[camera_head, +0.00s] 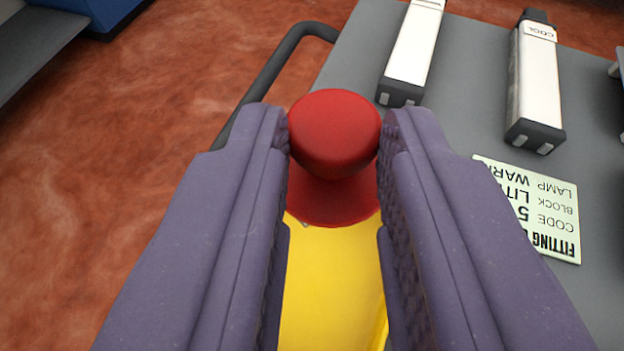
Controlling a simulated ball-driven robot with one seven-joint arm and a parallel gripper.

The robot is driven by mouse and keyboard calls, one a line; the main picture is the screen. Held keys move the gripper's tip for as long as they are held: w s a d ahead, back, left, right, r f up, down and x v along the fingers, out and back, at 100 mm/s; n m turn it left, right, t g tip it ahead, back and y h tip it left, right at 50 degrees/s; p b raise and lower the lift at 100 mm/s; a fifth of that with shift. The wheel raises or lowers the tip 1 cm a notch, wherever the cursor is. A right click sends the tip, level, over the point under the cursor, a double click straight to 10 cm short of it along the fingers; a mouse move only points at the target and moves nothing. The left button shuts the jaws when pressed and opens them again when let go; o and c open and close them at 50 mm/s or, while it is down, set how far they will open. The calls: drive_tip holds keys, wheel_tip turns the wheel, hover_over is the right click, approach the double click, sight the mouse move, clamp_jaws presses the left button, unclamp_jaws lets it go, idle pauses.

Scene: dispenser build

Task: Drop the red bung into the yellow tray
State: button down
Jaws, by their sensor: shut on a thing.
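The red bung (334,135) has a rounded knob on top and a wider red base below it. My gripper (335,140) has two purple fingers, shut on the bung's knob from the left and right. The yellow tray (330,290) shows between the fingers, below and nearer than the bung. The fingers hide most of the tray. I cannot tell whether the bung's base touches the tray or is above it.
A grey cart top (465,110) with a dark handle rail (268,75) fills the right side. Two white blocks with dark ends (412,50) (535,85) and a printed card (540,210) lie on it. Reddish floor (130,150) is at the left, with a blue object (95,15) behind.

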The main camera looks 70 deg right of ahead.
wheel_tip(320, 180, down, 6)
drive_tip(key=b, duration=0.4)
drive_tip(key=shift+r, duration=0.1)
drive_tip(key=c, duration=0.8)
unclamp_jaws()
drive_tip(key=shift+s+a, duration=0.1)
drive_tip(key=p+v, duration=0.2)
drive_tip(key=v, duration=0.5)
drive_tip(key=shift+a, duration=0.25)
